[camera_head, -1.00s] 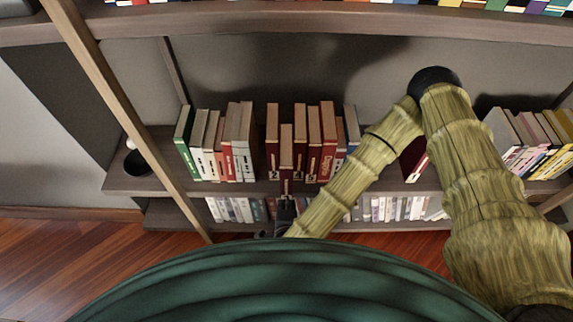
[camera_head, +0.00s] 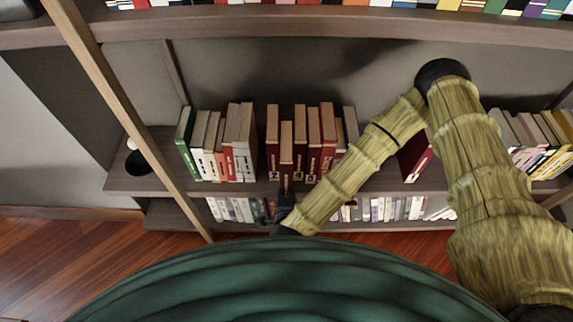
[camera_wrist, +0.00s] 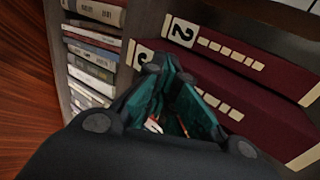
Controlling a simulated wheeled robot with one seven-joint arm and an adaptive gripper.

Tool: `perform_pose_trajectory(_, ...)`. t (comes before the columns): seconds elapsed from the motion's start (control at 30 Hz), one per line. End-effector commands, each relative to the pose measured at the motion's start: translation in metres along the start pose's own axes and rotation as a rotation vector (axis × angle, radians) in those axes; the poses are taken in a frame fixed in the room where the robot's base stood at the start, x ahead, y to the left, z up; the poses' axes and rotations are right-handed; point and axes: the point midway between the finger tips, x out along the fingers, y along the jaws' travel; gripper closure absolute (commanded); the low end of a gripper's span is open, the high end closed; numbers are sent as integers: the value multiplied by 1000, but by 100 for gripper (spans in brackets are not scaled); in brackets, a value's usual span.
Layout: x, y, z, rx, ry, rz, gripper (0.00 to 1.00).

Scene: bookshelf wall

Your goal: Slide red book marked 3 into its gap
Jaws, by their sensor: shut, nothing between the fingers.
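The red book marked 3 (camera_head: 286,155) stands upright in the row of dark red books on the middle shelf, with red books on both sides. Its top looks lower and nearer to me than its neighbours' tops. In the wrist view its dark red spine (camera_wrist: 262,118) shows beside a red book marked 2 (camera_wrist: 240,58), with the 3 partly hidden by a finger. My gripper (camera_head: 286,194) is shut and empty, at the lower front of the book's spine. Its fingers (camera_wrist: 172,92) overlap the spine in the wrist view; I cannot tell whether they touch it.
White and red books (camera_head: 215,150) stand to the left across a narrow space. A tilted dark red book (camera_head: 414,157) stands right of my forearm. A lower shelf holds pale books (camera_head: 380,209). A slanted wooden post (camera_head: 120,105) rises at the left.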

Motion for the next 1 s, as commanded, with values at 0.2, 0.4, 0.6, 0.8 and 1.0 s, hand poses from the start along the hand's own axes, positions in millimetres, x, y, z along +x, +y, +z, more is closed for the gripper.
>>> perform_pose_trajectory(0.2, 8, -7, 0, 0, 0, -2, 100)
perform_pose_trajectory(0.4, 16, -13, 0, 0, 1, -3, 100)
perform_pose_trajectory(0.6, 22, -17, 0, 0, 0, -2, 100)
perform_pose_trajectory(0.8, 25, -18, 0, 0, 1, -1, 100)
perform_pose_trajectory(1.0, 25, -18, 0, 0, 1, -1, 100)
